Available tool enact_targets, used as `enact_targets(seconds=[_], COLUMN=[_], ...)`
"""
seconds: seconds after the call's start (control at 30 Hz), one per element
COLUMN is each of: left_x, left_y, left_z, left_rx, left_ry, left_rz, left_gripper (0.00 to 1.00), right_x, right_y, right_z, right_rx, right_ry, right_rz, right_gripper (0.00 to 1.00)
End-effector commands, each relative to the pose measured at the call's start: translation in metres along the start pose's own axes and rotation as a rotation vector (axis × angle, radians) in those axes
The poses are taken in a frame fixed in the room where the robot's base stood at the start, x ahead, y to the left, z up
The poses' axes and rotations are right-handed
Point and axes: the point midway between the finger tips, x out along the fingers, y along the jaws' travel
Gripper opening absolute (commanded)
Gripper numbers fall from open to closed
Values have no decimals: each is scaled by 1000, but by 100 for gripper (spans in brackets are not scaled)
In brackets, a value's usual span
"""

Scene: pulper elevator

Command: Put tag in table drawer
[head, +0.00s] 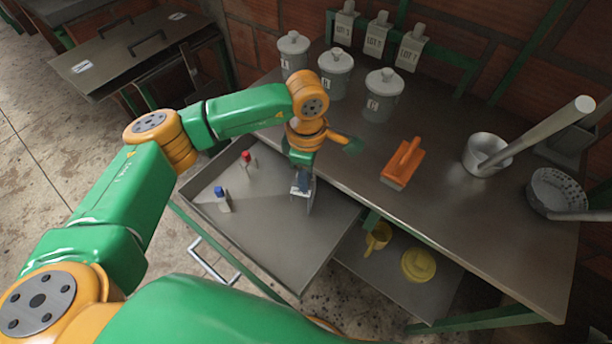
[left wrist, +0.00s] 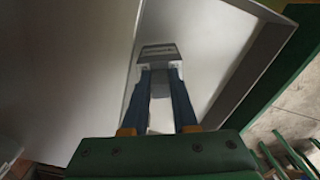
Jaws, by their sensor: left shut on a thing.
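My left gripper (head: 303,184) points down over the open table drawer (head: 255,235). Its blue fingers (left wrist: 160,95) are shut on a light grey tag (head: 303,203), which hangs below the fingertips. The tag (left wrist: 158,52) also shows between the fingers in the left wrist view, with the drawer behind it. I cannot tell whether the tag touches the drawer floor. The drawer is pulled out from under the metal table (head: 450,215). My right gripper is in neither view.
In the drawer stand a blue-capped bottle (head: 222,200) and a red-capped bottle (head: 247,160); much of its floor is bare. Several lidded pots (head: 383,95), an orange brush (head: 403,163) and a metal pot (head: 485,153) stand on the table. LOT tags (head: 377,36) hang at the back.

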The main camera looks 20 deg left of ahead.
Motion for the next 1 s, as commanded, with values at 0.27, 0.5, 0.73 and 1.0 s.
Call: enact_targets(seconds=[0.27, 0.5, 0.73, 1.0], left_x=[16, 18, 18, -2], left_y=[0, 0, -1, 1], left_z=[1, 1, 1, 1], left_rx=[0, 0, 0, 0], left_ry=[-1, -2, -2, -5], left_rz=[1, 1, 0, 6], left_gripper=[0, 40, 56, 56], right_x=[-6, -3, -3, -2], right_y=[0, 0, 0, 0], right_z=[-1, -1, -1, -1], right_rx=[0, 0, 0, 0], right_ry=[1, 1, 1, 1], right_rz=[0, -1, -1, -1], right_gripper=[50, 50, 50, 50])
